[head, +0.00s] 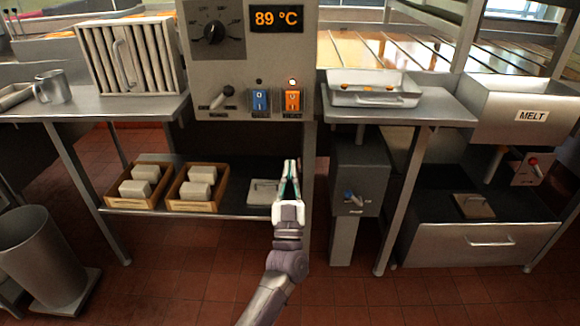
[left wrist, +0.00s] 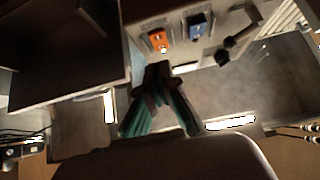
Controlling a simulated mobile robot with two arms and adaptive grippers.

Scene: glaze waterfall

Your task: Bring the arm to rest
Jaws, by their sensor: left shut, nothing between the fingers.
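My left gripper (head: 289,172) is in front of the control panel's lower part in the head view, its arm coming up from the bottom. Its fingers point up and are shut, with nothing between them. In the left wrist view, the shut green and dark fingers (left wrist: 158,75) are seen close, below the panel's orange switch (left wrist: 158,40) and blue switch (left wrist: 198,25). My right gripper does not show in either view.
The control panel (head: 240,60) reads 89 °C. Metal tables stand on both sides, with a tray (head: 372,98) on the right one. Wooden boxes (head: 112,197) with pale blocks sit on the low shelf. A MELT tank (head: 510,95) is at right and a bin (head: 40,250) at left.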

